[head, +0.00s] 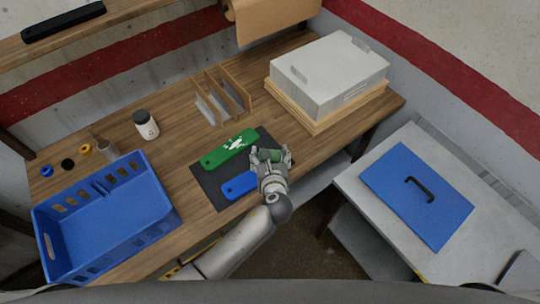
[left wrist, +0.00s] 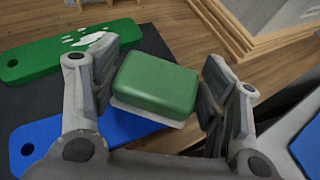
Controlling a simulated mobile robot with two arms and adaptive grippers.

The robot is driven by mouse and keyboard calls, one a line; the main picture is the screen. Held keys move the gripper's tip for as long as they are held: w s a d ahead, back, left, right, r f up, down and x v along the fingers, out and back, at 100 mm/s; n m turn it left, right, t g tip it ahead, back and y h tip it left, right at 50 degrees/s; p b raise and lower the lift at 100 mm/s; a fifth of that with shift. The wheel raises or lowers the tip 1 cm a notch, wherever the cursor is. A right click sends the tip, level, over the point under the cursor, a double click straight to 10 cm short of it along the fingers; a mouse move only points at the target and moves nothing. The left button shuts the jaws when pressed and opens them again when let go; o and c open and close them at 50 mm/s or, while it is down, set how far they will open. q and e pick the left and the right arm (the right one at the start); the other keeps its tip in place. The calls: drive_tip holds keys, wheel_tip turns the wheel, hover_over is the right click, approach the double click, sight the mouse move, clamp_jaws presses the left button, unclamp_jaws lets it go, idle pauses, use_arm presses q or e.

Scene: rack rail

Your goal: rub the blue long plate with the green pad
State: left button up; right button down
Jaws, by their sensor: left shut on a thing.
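The blue long plate (head: 238,186) lies on a dark mat (head: 208,178), its right end hidden by my left gripper (head: 271,154). In the left wrist view the blue plate (left wrist: 60,142) passes behind the pad. My left gripper (left wrist: 160,65) is shut on the green pad (left wrist: 157,82), which has a pale underside. The pad (head: 270,155) shows between the fingers in the head view, by the right end of the plates. I cannot tell whether it touches the blue plate. My right gripper is not in view.
A green long plate (head: 222,153) with white smears lies on the mat behind the blue one. A blue crate (head: 110,228) stands at left, a bottle (head: 146,125) and wooden rack (head: 222,98) behind. A grey box (head: 328,75) is at back right; a blue handled panel (head: 415,195) lies right.

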use_arm(q)
drive_tip(key=shift+r+p, duration=0.3)
drive_tip(key=shift+r, duration=0.5)
drive_tip(key=shift+r, duration=0.1)
drive_tip(key=shift+r, duration=1.45)
